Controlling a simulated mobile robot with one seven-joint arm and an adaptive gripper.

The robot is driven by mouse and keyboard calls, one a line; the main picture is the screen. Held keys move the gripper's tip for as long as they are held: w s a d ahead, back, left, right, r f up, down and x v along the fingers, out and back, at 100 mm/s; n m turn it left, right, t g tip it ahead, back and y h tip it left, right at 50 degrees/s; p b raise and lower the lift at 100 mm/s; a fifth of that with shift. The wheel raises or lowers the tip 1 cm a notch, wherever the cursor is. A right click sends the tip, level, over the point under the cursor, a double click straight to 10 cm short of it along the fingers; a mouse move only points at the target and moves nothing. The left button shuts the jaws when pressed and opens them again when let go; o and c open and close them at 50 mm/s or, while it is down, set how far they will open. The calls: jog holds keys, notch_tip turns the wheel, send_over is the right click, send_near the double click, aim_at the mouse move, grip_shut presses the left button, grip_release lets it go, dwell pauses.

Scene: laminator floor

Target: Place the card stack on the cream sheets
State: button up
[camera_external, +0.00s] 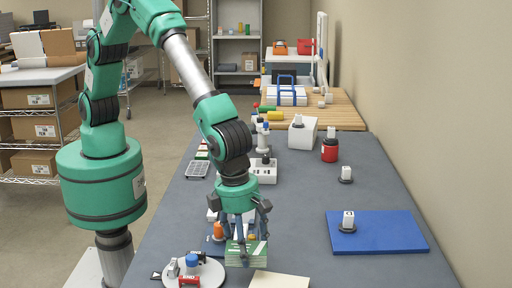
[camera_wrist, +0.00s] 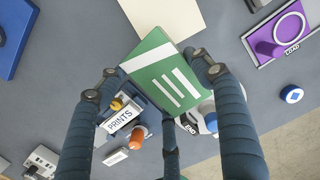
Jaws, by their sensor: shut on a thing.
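The cream sheets (camera_external: 279,281) lie at the front edge of the external view, just right of and nearer than the stack. They also show at the top of the wrist view (camera_wrist: 165,17), partly cut off. I cannot tell the stack's exact height above the table.
A round white plate (camera_external: 208,278) with small red and blue items lies at front left. A tray labelled PRINTS (camera_wrist: 122,119) with an orange knob sits close to my fingers. A blue board (camera_external: 385,236) lies on the right. The table between is clear.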

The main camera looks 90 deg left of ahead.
send_over(268, 283)
jog(key=shift+s+f+b, duration=0.2)
jog(key=shift+f+b, duration=0.1)
jog(key=shift+b, duration=0.1)
jog(key=shift+f+b, duration=0.5)
jog(key=shift+f, duration=1.25)
jog(key=shift+f, duration=0.1)
jog(key=o, duration=1.3)
jog(key=shift+c, duration=0.2)
